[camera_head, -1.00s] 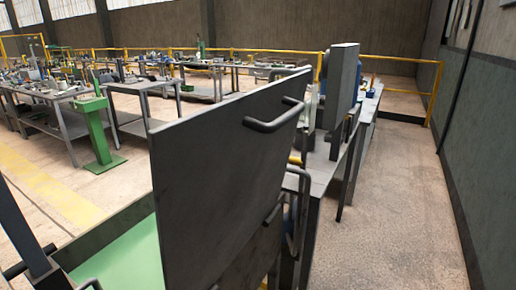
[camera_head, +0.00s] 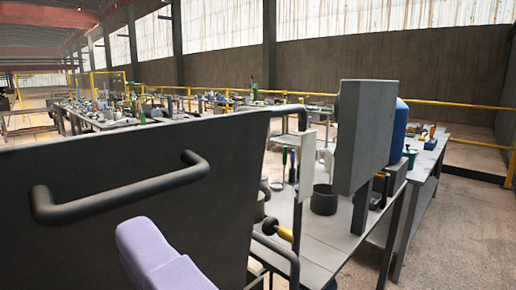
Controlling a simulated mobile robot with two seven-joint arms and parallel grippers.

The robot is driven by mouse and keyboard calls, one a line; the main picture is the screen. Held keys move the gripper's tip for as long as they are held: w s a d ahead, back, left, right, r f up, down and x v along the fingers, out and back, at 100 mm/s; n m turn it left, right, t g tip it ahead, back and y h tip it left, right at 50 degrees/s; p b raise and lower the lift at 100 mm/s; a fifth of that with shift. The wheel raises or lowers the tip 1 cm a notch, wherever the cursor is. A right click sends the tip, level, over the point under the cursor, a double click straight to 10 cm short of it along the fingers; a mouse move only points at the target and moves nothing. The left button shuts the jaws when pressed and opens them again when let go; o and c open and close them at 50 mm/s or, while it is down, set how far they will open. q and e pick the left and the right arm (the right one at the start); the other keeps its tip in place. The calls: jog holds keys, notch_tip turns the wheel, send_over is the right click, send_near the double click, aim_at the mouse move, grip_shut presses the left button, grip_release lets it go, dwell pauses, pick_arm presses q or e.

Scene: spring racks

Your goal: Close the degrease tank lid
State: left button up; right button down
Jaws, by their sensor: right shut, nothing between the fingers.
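The degrease tank lid (camera_head: 225,180) is a large dark grey panel standing raised across the left foreground. A dark bar handle (camera_head: 122,196) sticks out from its face. My left gripper is not in view.
Right of the lid, a grey bench (camera_head: 325,235) carries a dark cup (camera_head: 324,200) and tools. A tall grey box (camera_head: 363,135) stands beside it. Yellow railings (camera_head: 455,106) and cluttered tables lie behind. Open floor (camera_head: 465,235) shows at the right.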

aim_at(76, 147)
jog(key=b+x, duration=0.1)
jog(key=x, duration=1)
jog(key=shift+a, duration=0.1)
jog(key=shift+w+a, duration=0.3)
jog(key=shift+a, duration=0.05)
jog(key=shift+r, duration=0.15)
